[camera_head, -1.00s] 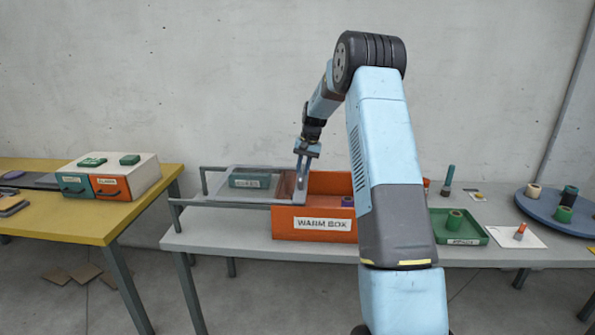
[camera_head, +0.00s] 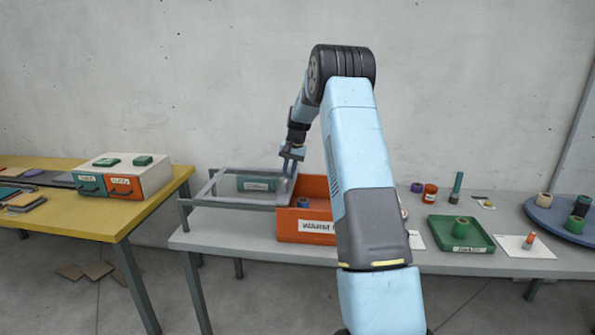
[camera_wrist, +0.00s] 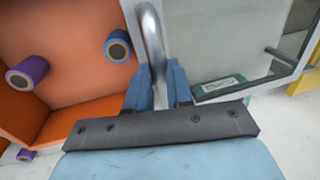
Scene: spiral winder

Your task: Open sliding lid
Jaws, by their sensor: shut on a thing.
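The sliding lid (camera_head: 222,187) is a clear panel in a grey frame. It lies on rails to the left of the orange warm box (camera_head: 310,226), with its right end near the box's left edge. In the wrist view the lid (camera_wrist: 212,48) fills the right side and the open orange box (camera_wrist: 60,50) the left. My gripper (camera_head: 291,160) is at the lid's right end. In the wrist view my gripper (camera_wrist: 159,75) is shut on the lid's curved metal handle (camera_wrist: 151,35). The box interior is exposed, and my arm hides its right part.
Blue-ended (camera_wrist: 117,47) and purple-ended (camera_wrist: 27,72) spools are in the box. A teal labelled item (camera_head: 257,184) shows through the lid. A green tray (camera_head: 460,234) and a blue turntable (camera_head: 545,212) stand right. A yellow table (camera_head: 90,222) with drawers (camera_head: 125,185) stands left, across a gap.

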